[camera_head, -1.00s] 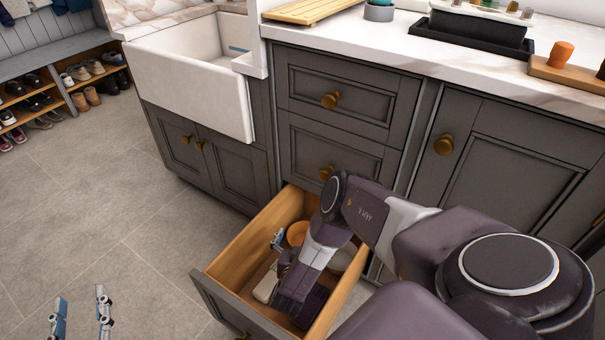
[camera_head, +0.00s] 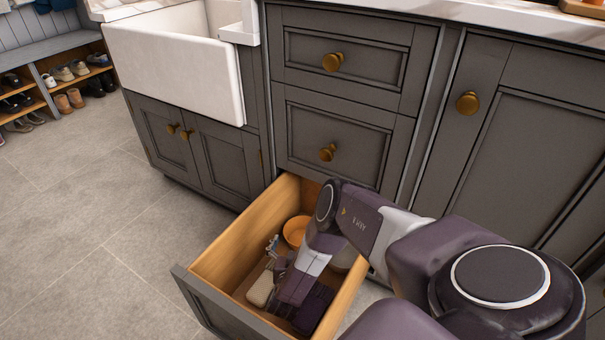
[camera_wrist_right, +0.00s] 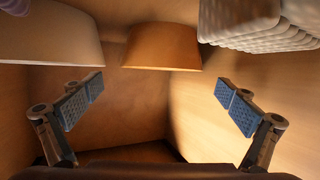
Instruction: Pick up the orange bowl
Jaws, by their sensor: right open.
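The orange bowl (camera_head: 296,231) sits inside the open bottom drawer, toward its back. In the right wrist view the orange bowl (camera_wrist_right: 162,46) shows at the top middle, beyond the fingertips. My right gripper (camera_head: 274,249) is down inside the drawer, close to the bowl and partly hidden by its own arm. In the right wrist view my right gripper (camera_wrist_right: 158,100) is open, its blue-padded fingers spread wide with nothing between them. My left gripper is not in view.
The wooden drawer (camera_head: 243,226) has walls close around my right arm. A pale sponge-like block (camera_head: 260,289) lies near the gripper, and a ribbed white item (camera_wrist_right: 255,22) is at upper right in the wrist view. A whitish bowl (camera_wrist_right: 50,38) is at upper left there.

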